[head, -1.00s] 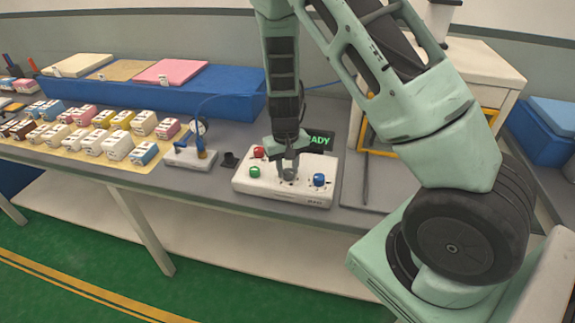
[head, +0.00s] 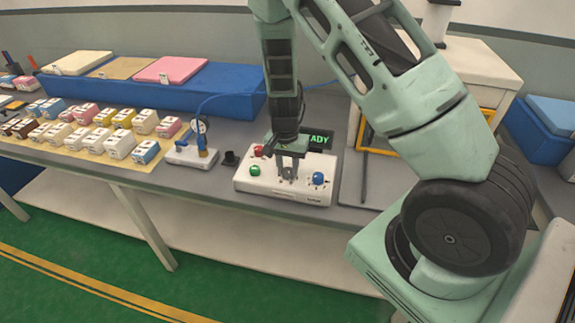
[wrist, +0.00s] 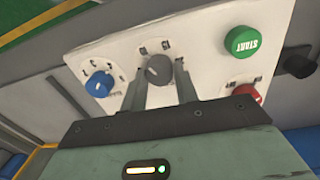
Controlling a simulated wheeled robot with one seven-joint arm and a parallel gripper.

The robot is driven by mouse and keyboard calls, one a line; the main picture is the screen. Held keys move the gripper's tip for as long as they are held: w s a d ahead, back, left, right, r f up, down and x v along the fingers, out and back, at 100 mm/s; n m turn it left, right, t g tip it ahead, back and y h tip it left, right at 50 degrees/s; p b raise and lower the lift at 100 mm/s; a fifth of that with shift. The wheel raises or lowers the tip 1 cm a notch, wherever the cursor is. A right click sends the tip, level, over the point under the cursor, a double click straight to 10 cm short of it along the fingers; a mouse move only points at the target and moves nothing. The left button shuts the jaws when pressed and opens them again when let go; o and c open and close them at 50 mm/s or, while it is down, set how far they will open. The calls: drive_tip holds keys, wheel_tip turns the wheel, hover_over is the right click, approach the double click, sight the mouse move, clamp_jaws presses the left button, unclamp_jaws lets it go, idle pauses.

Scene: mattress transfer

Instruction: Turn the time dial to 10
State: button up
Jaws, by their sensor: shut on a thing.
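A white control box (head: 262,187) stands on the bench. In the wrist view the box face (wrist: 205,55) carries a grey dial (wrist: 157,66) with small printed marks around it, too blurred to read surely. My gripper (head: 287,177) points down at the box, one finger on each side of the dial. In the wrist view my gripper (wrist: 161,78) is shut on the dial. A blue knob (head: 319,178) with numbers around it is to the right of the dial in the head view. The dial's pointer is not clear.
A green START button (head: 255,171) and a red button (head: 258,151) are on the box. A lit display (head: 319,139) stands behind it, partly covered. A small gauge device (head: 190,156) and a black peg (head: 230,158) stand to the left.

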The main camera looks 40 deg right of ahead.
sight(285, 169)
drive_tip(key=shift+w+r, duration=0.1)
idle(0.3)
drive_tip(key=o, duration=1)
drive_tip(key=shift+c, duration=0.2)
wheel_tip(285, 169, up, 17)
drive_tip(key=b, duration=0.1)
drive_tip(key=shift+w+a+r, duration=0.15)
drive_tip(key=shift+w, duration=0.1)
drive_tip(key=s+a+r+n+y, duration=0.1)
drive_tip(key=s+a+n, duration=0.35)
drive_tip(key=a, duration=0.45)
drive_tip(key=s+a+r+n, duration=0.1)
drive_tip(key=s+a+n, duration=0.3)
drive_tip(key=s+a, duration=0.3)
drive_tip(key=s+a+n, duration=0.4)
drive_tip(key=s+n, duration=0.1)
drive_tip(key=s, duration=0.2)
drive_tip(key=s+a+n+b, duration=0.1)
drive_tip(key=s+a+n, duration=0.3)
drive_tip(key=s+n, duration=0.1)
drive_tip(key=shift+s+a+r, duration=0.2)
drive_tip(key=shift+s+r, duration=0.1)
drive_tip(key=shift+s, duration=0.6)
